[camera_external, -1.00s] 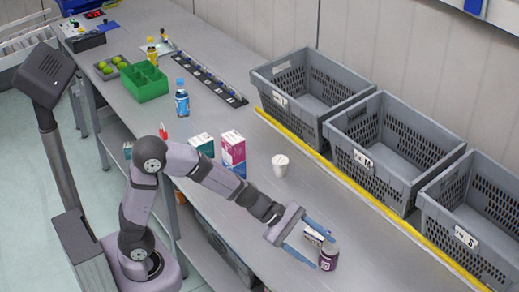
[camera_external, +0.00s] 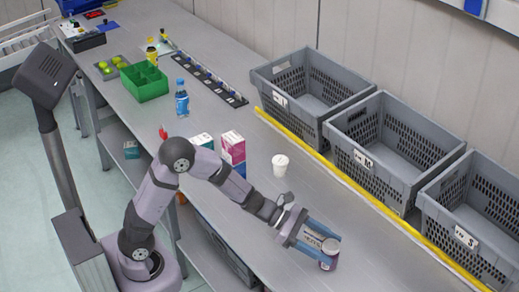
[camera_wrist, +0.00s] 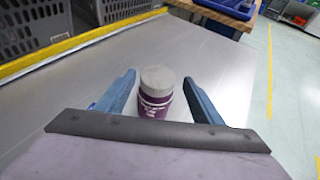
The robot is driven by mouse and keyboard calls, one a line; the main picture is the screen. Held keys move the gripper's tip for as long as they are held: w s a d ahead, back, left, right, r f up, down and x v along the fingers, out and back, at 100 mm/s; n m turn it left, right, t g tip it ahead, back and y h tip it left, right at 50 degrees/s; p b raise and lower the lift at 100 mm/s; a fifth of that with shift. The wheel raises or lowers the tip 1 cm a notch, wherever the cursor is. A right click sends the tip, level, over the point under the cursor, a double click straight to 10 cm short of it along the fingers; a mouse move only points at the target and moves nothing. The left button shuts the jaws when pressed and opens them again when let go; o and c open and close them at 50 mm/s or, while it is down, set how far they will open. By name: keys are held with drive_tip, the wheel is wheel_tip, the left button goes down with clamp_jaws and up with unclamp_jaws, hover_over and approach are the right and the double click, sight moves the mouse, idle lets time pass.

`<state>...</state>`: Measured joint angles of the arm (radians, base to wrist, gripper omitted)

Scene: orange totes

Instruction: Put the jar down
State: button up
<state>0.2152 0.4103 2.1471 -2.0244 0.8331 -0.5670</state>
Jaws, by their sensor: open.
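The jar (camera_external: 329,255) is dark purple with a grey lid and a pale label. It stands upright on the grey bench (camera_external: 300,215) near the bench's front edge. My gripper (camera_external: 322,243) is open, with its blue fingers reaching toward the jar. In the wrist view the jar (camera_wrist: 156,92) stands between and a little beyond the two spread fingers of my gripper (camera_wrist: 160,90). A gap shows on each side of the jar, so the fingers appear not to touch it.
Three grey crates (camera_external: 395,150) stand along the back behind a yellow strip (camera_external: 350,187). A white cup (camera_external: 280,166), a pink box (camera_external: 232,148) and a blue bottle (camera_external: 182,102) stand farther left. The bench right of the jar is clear.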

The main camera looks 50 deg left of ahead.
drive_tip(key=shift+p+x, duration=0.85)
drive_tip(key=shift+x, duration=1.75)
drive_tip(key=shift+w+a, duration=0.15)
clamp_jaws()
wheel_tip(320, 180, up, 10)
